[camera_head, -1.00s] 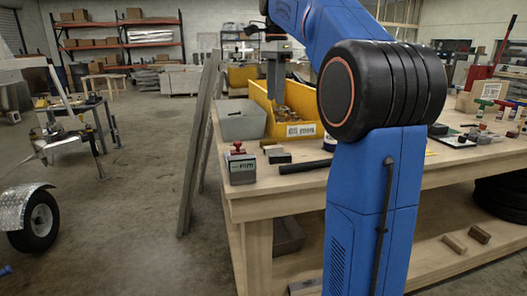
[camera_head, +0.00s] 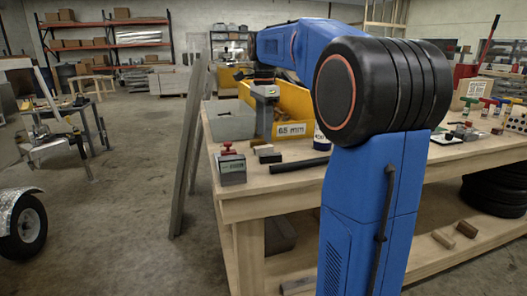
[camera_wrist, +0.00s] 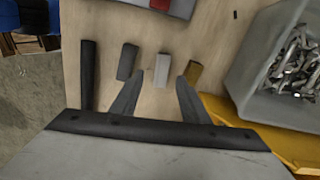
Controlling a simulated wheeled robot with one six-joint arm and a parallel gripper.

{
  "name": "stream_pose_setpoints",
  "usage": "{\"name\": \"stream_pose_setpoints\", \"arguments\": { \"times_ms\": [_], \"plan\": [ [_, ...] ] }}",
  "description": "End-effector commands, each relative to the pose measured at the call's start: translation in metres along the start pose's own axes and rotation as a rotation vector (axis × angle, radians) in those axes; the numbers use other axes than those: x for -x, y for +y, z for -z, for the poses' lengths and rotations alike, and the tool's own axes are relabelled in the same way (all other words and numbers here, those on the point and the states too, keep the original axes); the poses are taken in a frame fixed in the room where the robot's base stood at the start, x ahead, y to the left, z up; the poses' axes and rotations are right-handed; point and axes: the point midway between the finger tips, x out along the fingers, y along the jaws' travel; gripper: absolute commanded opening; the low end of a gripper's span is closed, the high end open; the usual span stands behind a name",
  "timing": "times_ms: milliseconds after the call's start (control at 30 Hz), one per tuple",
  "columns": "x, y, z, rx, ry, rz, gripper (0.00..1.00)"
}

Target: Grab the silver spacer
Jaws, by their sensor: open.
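The silver spacer (camera_wrist: 162,68) is a small pale block lying on the wooden bench, seen in the wrist view between a dark grey block (camera_wrist: 127,62) and a brown block (camera_wrist: 193,73). It also shows in the head view (camera_head: 263,149). My gripper (camera_wrist: 160,77) is open and empty, with one fingertip on each side of the spacer's near end in the picture. The gripper also shows in the head view (camera_head: 264,132), pointing down just behind the small blocks. I cannot tell exactly how high the tips are above the bench.
A black bar (camera_wrist: 88,75) lies left of the blocks. A grey bin (camera_wrist: 245,60) of metal parts is at the right, beside a yellow bin (camera_wrist: 305,142). A red-topped grey block (camera_head: 232,168) stands near the bench's front left corner. Grey boards (camera_head: 186,150) lean at the bench's left.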

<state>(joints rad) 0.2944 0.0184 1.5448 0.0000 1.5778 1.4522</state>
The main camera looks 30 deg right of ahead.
Motion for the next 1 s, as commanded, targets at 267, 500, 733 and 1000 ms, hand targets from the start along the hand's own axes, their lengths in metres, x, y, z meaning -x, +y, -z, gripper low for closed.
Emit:
{"name": "stream_pose_setpoints", "arguments": {
  "times_ms": [267,500,733,1000],
  "plan": [
    [-0.035,-0.003,0.0,0.0,0.0,-0.002,0.41],
    [-0.05,-0.003,0.0,0.0,0.001,0.0,0.41],
    [-0.05,-0.003,0.0,0.0,0.001,0.0,0.32],
    [-0.05,-0.003,0.0,0.0,0.001,0.0,0.0]
  ]
}}
